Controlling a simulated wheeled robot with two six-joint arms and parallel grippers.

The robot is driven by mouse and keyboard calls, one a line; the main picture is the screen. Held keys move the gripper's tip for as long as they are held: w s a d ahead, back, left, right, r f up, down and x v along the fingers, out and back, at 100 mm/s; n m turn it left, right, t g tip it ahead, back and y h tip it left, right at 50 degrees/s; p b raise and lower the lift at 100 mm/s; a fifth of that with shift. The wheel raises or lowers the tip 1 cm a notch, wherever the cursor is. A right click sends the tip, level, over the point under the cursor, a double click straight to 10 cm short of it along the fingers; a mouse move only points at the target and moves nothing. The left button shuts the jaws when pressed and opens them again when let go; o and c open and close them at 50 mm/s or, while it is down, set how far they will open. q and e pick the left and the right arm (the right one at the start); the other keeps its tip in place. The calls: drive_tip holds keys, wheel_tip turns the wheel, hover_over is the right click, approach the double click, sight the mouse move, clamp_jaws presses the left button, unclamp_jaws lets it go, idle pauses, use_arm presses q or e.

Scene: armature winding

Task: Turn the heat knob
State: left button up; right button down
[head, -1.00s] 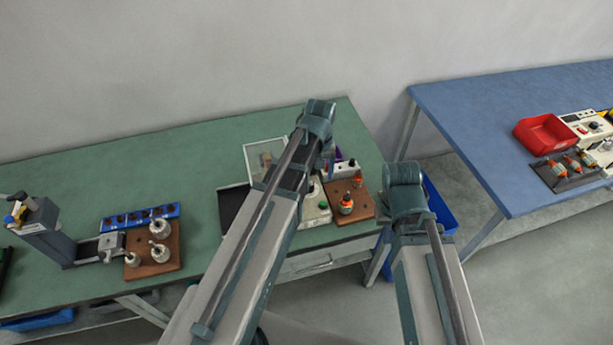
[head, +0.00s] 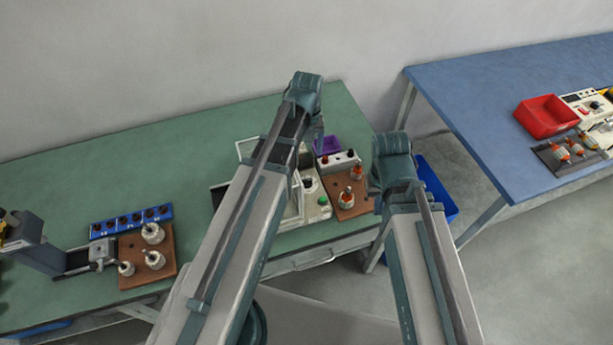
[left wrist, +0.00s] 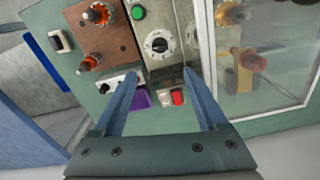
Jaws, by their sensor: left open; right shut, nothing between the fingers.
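A black knob on a round white dial (left wrist: 159,45) sits on the face of a beige machine (left wrist: 168,68), and I take it for the heat knob; its markings are too small to read. My left gripper (left wrist: 160,73) is open, its two fingers reaching towards the machine on either side of the dial's line. The fingertips look short of the knob, and nothing is between them. In the head view the machine (head: 318,210) is partly hidden behind my left arm, and the dial shows small (head: 308,183). My right gripper is out of sight.
A clear framed panel (left wrist: 262,60) stands close on the right. A brown board with orange-topped parts (head: 346,203), a white knob box (head: 338,163) and a purple bin (head: 327,145) are beside it.

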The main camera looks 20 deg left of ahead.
sight(307, 180)
use_arm(q)
wheel_tip(307, 180, down, 16)
drive_tip(key=b, duration=1.5)
drive_tip(key=shift+r, duration=0.25)
drive_tip(key=shift+c, duration=0.3)
clamp_jaws()
